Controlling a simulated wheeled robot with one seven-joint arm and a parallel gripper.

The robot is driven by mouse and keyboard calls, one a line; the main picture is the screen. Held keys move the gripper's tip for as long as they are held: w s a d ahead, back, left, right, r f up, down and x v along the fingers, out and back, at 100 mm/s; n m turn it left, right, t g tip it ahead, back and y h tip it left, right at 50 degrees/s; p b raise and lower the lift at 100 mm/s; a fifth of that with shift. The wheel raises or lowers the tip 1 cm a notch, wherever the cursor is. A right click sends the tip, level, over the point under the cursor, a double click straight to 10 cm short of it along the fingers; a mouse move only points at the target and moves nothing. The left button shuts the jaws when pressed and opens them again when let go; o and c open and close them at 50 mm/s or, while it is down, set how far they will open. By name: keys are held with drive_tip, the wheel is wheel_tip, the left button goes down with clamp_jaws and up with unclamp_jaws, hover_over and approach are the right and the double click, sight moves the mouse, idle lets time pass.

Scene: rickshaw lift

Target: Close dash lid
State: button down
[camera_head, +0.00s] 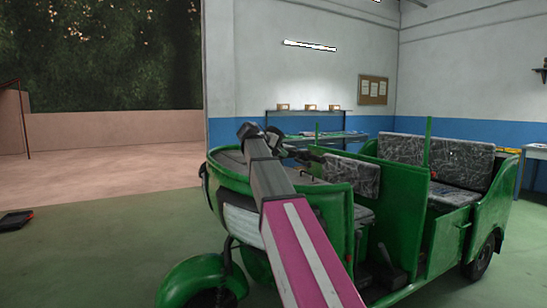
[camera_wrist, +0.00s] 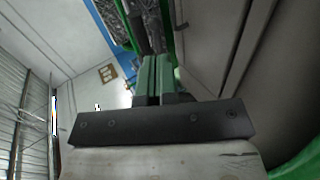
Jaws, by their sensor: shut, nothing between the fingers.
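The green rickshaw (camera_head: 330,205) stands with its front toward me, and its grey dash top (camera_head: 232,158) lies behind the front panel. I cannot clearly tell the dash lid from the dash, or how far it is open, as my arm covers the middle. My gripper (camera_head: 262,132) is over the dash, near the handlebar. In the wrist view my gripper (camera_wrist: 158,76) shows its two fingers side by side, shut and empty. A large grey panel (camera_wrist: 218,45), likely part of the dash, fills the right of that view, close to the fingers. Contact cannot be told.
The front wheel fender (camera_head: 203,280) stands out at the lower left. Patterned seats (camera_head: 352,175) are behind the dash. A workbench (camera_head: 330,137) stands by the back wall. Open green floor (camera_head: 100,240) lies to the left, with a dark object (camera_head: 15,223) on it.

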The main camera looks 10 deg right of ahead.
drive_tip(key=shift+d, duration=1.75)
drive_tip(key=g+y, duration=0.1)
drive_tip(key=y, duration=0.2)
hover_over(309, 179)
drive_tip(key=a, duration=0.1)
wheel_tip(309, 179, down, 5)
drive_tip(key=shift+w+a, duration=0.15)
drive_tip(key=shift+a+f+x, duration=0.1)
drive_tip(key=shift+x, duration=0.55)
drive_tip(key=shift+a+f+x, duration=0.1)
drive_tip(key=shift+x, duration=0.5)
drive_tip(key=shift+f, duration=0.1)
wheel_tip(309, 179, up, 14)
drive_tip(key=d, duration=0.2)
drive_tip(key=shift+w+d, duration=0.2)
drive_tip(key=shift+d, duration=0.2)
drive_tip(key=shift+a+f, duration=0.1)
drive_tip(key=shift+f, duration=0.05)
